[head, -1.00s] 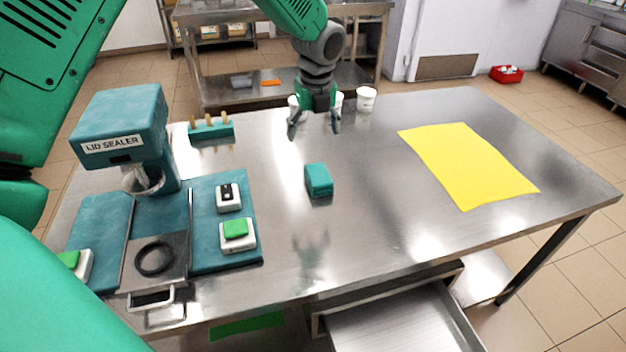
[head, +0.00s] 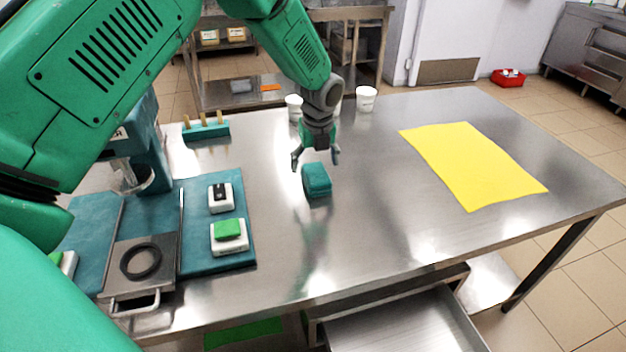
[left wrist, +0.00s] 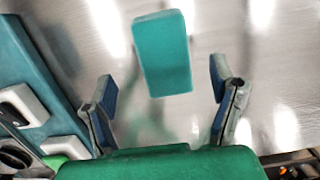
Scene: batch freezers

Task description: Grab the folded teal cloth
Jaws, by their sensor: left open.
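The folded teal cloth (head: 317,181) is a small thick block lying on the steel table, near the middle of the head view. My left gripper (head: 316,157) is open and empty, above and just behind the cloth in the head view. In the left wrist view the cloth (left wrist: 162,54) lies beyond the fingertips, roughly centred between them. The fingers of my left gripper (left wrist: 163,90) are spread wider than the cloth and do not appear to touch it. My right gripper is not in view.
A lid sealer (head: 145,262) stands on the left with switch boxes on its teal base. A teal holder with wooden pegs (head: 206,132) and white cups (head: 366,99) stand at the back. A yellow sheet (head: 472,168) lies on the right. The table around the cloth is clear.

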